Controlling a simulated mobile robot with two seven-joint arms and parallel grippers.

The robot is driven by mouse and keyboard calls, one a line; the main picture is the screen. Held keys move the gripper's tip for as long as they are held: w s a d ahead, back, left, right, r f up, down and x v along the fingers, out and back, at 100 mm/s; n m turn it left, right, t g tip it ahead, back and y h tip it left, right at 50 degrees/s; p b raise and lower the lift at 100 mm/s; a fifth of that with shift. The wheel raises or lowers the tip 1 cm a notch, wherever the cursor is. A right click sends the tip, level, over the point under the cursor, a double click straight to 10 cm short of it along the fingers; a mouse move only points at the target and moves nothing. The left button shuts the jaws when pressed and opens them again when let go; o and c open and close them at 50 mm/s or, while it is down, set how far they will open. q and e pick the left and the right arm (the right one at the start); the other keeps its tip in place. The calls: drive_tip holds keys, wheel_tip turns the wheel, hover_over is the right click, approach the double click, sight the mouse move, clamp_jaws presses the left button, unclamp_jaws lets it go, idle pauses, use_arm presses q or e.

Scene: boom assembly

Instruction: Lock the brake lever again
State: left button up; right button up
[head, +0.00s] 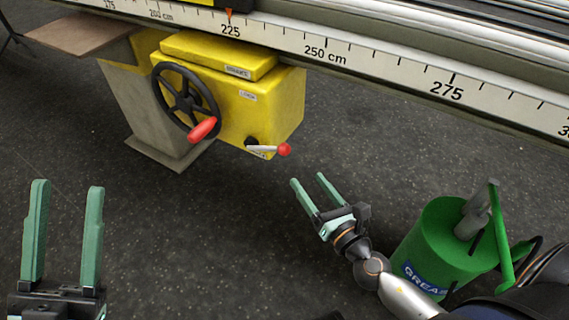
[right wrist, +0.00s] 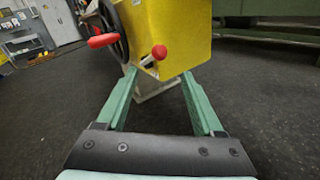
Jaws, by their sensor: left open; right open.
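The brake lever (head: 268,149) is a short silver rod with a red ball knob, on the lower front of the yellow gearbox (head: 262,105). It points right, roughly level. In the right wrist view the red knob (right wrist: 159,52) shows between and beyond my fingertips. My right gripper (head: 308,185) is open and empty, below and to the right of the knob, apart from it. My left gripper (head: 67,190) is open and empty at the lower left, far from the lever.
A black handwheel (head: 187,97) with a red handle (head: 202,130) is left of the lever. The ruled boom rail (head: 400,75) runs above. A green grease drum (head: 440,245) stands at the lower right beside my right arm. The floor between is clear.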

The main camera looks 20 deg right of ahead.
sight(285, 148)
drive_tip(key=shift+n, duration=0.3)
drive_tip(key=w, duration=0.4)
drive_tip(key=w+p, duration=0.1)
drive_tip(key=w, duration=0.3)
drive_tip(key=w+a+p, duration=0.1)
drive_tip(key=w, duration=0.3)
drive_tip(key=shift+w+a, duration=0.1)
drive_tip(key=shift+w, duration=0.2)
drive_tip(key=shift+c, duration=0.4)
clamp_jaws()
drive_tip(key=shift+f, duration=0.1)
